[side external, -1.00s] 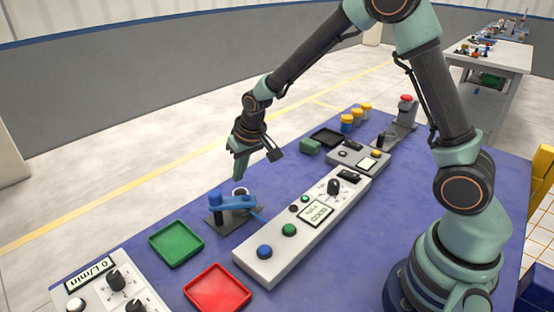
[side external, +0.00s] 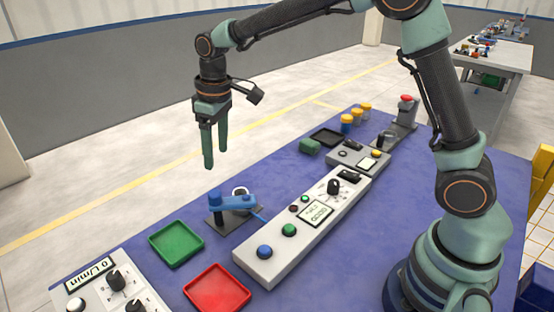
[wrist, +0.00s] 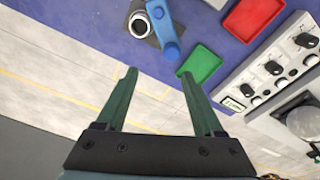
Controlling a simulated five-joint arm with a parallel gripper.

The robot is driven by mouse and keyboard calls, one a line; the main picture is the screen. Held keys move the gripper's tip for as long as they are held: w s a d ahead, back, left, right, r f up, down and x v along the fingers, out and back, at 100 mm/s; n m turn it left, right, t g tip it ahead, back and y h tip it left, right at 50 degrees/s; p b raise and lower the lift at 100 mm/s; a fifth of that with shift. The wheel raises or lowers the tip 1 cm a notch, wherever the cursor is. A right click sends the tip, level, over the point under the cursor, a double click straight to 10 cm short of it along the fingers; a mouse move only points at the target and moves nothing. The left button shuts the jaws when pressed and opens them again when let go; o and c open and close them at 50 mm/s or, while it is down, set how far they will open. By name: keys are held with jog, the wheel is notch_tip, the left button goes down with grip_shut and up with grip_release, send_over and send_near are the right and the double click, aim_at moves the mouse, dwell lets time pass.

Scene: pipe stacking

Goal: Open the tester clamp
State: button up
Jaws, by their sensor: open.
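The tester clamp is a blue arm (side external: 236,201) on a dark base plate (side external: 214,222), with a thin blue handle at its right end. A white ring (side external: 240,191) shows just behind the arm. In the wrist view the blue arm (wrist: 164,30) lies beside the white ring (wrist: 140,24), whose opening looks dark and mostly uncovered. My gripper (side external: 215,160) points down, open and empty, above the clamp and apart from it. In the wrist view its two fingers (wrist: 158,76) are spread, with the clamp beyond their tips.
A green tray (side external: 176,243) and a red tray (side external: 217,289) lie left and front of the clamp. A long white control panel (side external: 300,228) with buttons and a knob stands to its right. Yellow-topped jars (side external: 356,115) and a red-button device (side external: 404,110) are farther back.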

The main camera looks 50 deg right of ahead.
aim_at(215, 193)
jog(key=f+n, duration=0.1)
jog(key=f, duration=0.2)
jog(key=a+f+n, duration=0.1)
jog(key=f, duration=0.3)
jog(key=a+f+n+g, duration=0.1)
jog(key=f, duration=0.3)
jog(key=shift+s, duration=0.1)
grip_shut()
jog(key=shift+a, duration=0.1)
dwell(1.4)
